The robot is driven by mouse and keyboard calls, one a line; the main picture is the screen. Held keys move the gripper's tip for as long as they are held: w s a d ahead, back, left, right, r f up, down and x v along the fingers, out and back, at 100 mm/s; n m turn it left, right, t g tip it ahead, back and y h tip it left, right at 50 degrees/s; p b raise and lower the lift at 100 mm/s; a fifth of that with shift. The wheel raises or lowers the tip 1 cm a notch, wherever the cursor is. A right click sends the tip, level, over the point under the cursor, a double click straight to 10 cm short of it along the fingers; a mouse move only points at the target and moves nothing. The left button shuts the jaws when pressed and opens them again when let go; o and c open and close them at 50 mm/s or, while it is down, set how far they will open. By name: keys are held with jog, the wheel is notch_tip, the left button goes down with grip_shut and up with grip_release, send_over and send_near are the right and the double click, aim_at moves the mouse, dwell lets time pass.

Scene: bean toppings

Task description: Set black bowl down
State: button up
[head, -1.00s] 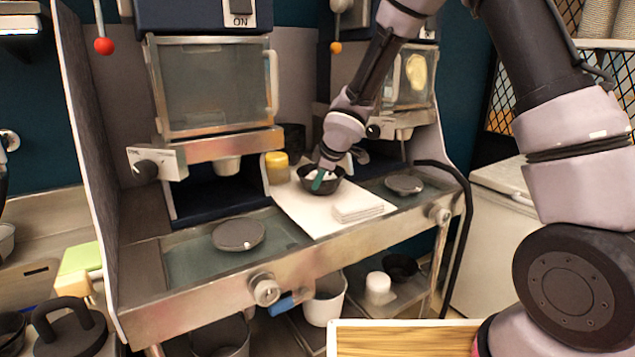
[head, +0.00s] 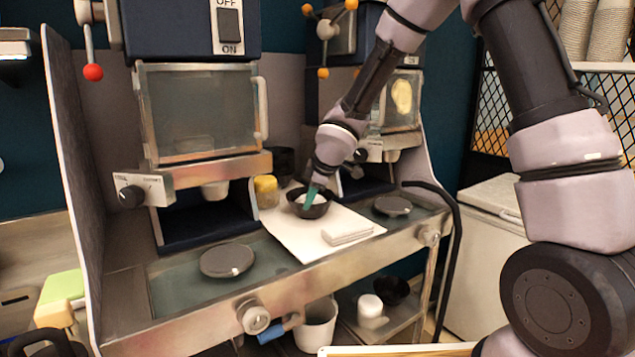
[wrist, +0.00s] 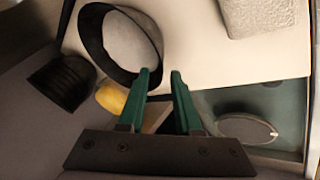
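The black bowl (head: 294,205) stands on a white mat (head: 290,237), at the mat's back left; something pale shows inside it. In the wrist view the bowl (wrist: 92,32) is at the upper left, with its near rim at my fingertips. My gripper (wrist: 162,72) has two green fingers, with a narrow gap between their tips and pale surface showing in it. In the head view my gripper (head: 311,195) points down at the bowl, one green finger in front of its inside. Whether a finger touches the rim is hard to tell.
A folded white cloth (head: 347,233) lies right of the bowl. A yellow-topped jar (head: 266,191) stands close on its left. Round grey discs lie on the counter left (head: 228,261) and right (head: 393,206). Machine housings (head: 200,110) rise behind.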

jog(key=v, duration=0.9)
jog(key=s+d+r+m+h, duration=0.1)
jog(key=s+d+r+m, duration=0.1)
jog(key=d+r+m, duration=0.3)
jog(key=s+d+r+m+t+h, duration=0.1)
jog(key=s+d+r+m+h, duration=0.15)
jog(key=d, duration=0.45)
jog(key=s+d+r+m, duration=0.3)
jog(key=d, duration=0.3)
jog(key=s+d+r+m+y, duration=0.1)
jog(key=s+d+r+m, duration=0.1)
jog(key=s+m, duration=0.3)
jog(key=s+d+r+m+y, duration=0.1)
jog(key=s+d+r+m, duration=0.2)
jog(key=s, duration=0.6)
jog(key=shift+d+m+t, duration=0.4)
jog(key=shift+d+m, duration=0.15)
jog(key=shift+m, duration=0.7)
jog(key=shift+w, duration=0.1)
